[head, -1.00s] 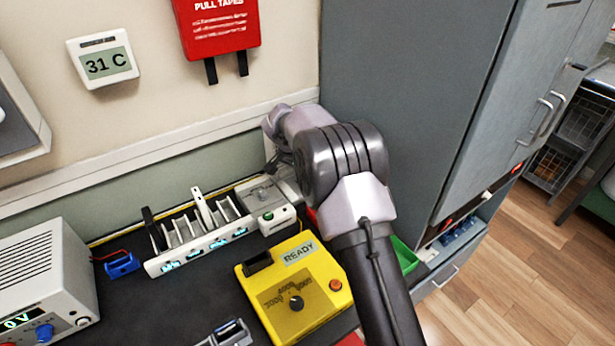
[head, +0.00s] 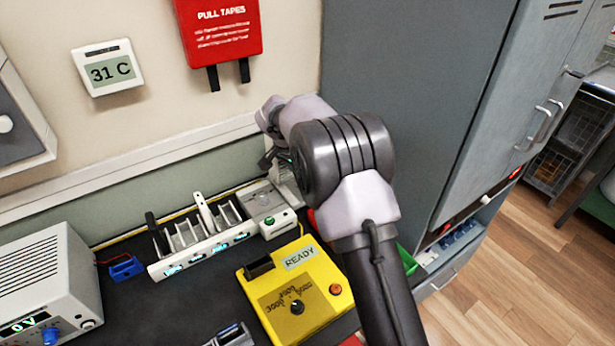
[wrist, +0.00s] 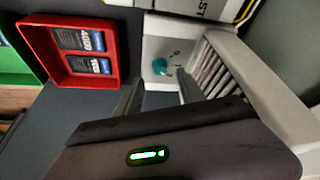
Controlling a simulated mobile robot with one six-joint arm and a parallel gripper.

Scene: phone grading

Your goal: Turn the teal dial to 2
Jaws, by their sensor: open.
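The teal dial (wrist: 160,66) sits on a pale panel (wrist: 158,32) with small markings around it in the wrist view. The markings are too small to read surely, so I cannot tell its setting. My gripper (wrist: 160,86) is open, and its two dark fingers reach toward the dial, one on either side of its near edge. I cannot tell whether they touch it. In the head view my gripper (head: 272,160) is near the back wall, partly behind my own arm, and the dial is hidden.
A red tray (wrist: 118,62) holding two dark labelled items lies left of the panel in the wrist view. A ribbed pale housing (wrist: 225,62) stands close on the right. In the head view, a yellow tester (head: 325,318) and a slotted rack (head: 158,271) occupy the bench.

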